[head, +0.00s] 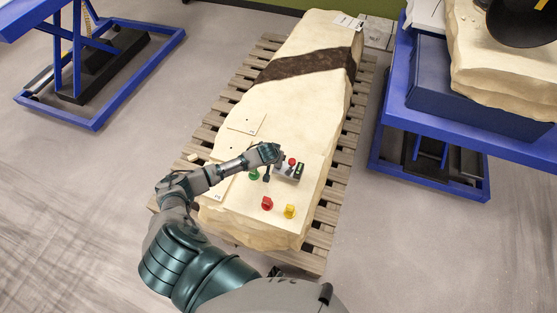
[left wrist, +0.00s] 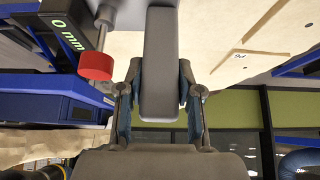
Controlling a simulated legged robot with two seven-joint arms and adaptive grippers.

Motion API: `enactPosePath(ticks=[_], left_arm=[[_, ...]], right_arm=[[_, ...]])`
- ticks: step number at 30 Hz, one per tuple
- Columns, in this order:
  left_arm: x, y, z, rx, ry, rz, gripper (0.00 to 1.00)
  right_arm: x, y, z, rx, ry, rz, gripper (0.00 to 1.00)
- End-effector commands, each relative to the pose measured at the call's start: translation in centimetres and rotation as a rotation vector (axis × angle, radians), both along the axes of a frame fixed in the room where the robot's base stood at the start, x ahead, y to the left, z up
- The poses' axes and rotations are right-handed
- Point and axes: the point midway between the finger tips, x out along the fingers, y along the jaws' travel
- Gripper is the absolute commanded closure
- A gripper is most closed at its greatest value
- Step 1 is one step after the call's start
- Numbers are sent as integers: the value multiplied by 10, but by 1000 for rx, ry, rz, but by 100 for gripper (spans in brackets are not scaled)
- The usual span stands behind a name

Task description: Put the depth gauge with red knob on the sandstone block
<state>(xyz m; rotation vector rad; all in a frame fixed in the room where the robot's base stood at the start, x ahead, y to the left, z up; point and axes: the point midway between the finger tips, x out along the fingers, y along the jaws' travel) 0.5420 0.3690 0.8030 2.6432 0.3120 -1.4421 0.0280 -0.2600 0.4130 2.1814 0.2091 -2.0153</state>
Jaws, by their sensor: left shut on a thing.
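The sandstone block (head: 290,111) is a long pale slab with a dark band across it, lying on a wooden pallet. The depth gauge with red knob (head: 287,175) is at my left gripper (head: 274,162), over the near part of the block. Its grey body, red knob and small green display show there. In the left wrist view the gauge's display (left wrist: 66,33) reads 0 mm beside the red knob (left wrist: 95,66). I cannot tell whether the gauge touches the block. My right gripper is out of view.
A red piece (head: 267,204), a yellow piece (head: 289,211) and a green piece (head: 254,174) sit on the block near the gauge. Flat cards (head: 246,123) lie on its left side. Blue lift tables stand left and right (head: 462,145) of the pallet (head: 209,124).

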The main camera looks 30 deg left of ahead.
Motion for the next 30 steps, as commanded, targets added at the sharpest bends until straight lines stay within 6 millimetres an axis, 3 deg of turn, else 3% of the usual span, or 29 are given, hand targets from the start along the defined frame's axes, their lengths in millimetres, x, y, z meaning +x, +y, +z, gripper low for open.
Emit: enactPosePath(ticks=[4,11,12,14,23,30], left_arm=[[2,-1,-19,-1,-2,1,100],[1,-5,-21,4,-3,0,100],[-1,-5,-23,7,4,0,55],[-1,-6,-23,7,4,0,40],[-1,-2,-23,1,2,0,40],[-18,-6,7,3,1,-3,40]], right_arm=[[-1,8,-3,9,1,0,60],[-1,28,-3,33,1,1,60],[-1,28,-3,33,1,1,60],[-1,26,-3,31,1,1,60],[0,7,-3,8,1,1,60],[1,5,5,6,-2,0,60]])
